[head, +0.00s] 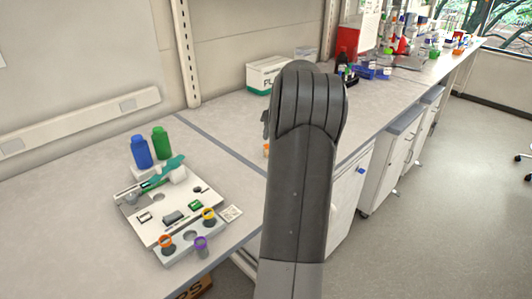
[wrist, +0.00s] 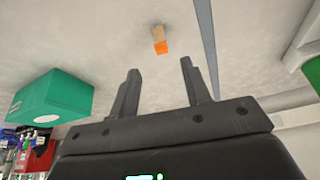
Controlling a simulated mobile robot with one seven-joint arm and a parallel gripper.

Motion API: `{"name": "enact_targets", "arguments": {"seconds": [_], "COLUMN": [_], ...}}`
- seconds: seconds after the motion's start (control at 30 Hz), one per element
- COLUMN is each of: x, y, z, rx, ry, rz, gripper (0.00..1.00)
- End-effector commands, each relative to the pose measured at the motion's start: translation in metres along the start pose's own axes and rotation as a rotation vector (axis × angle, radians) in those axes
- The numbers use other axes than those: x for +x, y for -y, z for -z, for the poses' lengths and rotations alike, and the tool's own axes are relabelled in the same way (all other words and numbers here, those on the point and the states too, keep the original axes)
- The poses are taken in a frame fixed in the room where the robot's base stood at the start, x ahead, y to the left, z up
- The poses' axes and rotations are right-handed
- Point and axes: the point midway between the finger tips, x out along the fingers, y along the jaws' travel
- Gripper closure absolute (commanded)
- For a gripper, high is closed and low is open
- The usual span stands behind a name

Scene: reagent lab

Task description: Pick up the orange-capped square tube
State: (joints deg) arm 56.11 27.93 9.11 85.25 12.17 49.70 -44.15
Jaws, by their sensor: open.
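The orange-capped tube (wrist: 159,38) lies or stands alone on the grey bench in the wrist view, with a pale body and a squarish orange cap. In the head view a small orange spot (head: 266,150), likely the same tube, shows at the left edge of my arm, which hides the rest. My gripper (wrist: 160,68) is open and empty, its two dark fingers apart. The tube appears beyond the fingertips, roughly centred between them, and is not touched. In the head view my arm mostly hides the gripper.
A green-and-white box (head: 270,74) stands at the back of the bench and shows in the wrist view (wrist: 52,96). A white tray (head: 150,230) carries orange-, yellow- and purple-topped containers at left, near blue (head: 141,152) and green (head: 160,143) bottles. Bench around the tube is clear.

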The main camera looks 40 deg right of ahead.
Motion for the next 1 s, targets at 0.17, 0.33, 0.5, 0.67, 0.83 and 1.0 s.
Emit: {"name": "enact_targets", "arguments": {"seconds": [0.17,0.33,0.5,0.67,0.83,1.0], "x": [0.020,0.047,0.060,0.080,0.103,0.107], "y": [-0.001,0.000,0.000,0.001,0.001,0.001], "z": [0.000,0.000,0.000,0.000,0.000,0.000], "rx": [0.000,0.000,-0.001,0.000,0.000,0.000], "ry": [0.001,0.002,0.000,0.002,0.000,0.000], "rz": [0.002,0.003,0.001,0.002,0.001,0.000], "gripper": [0.56,0.56,0.56,0.56,0.56,0.56]}}
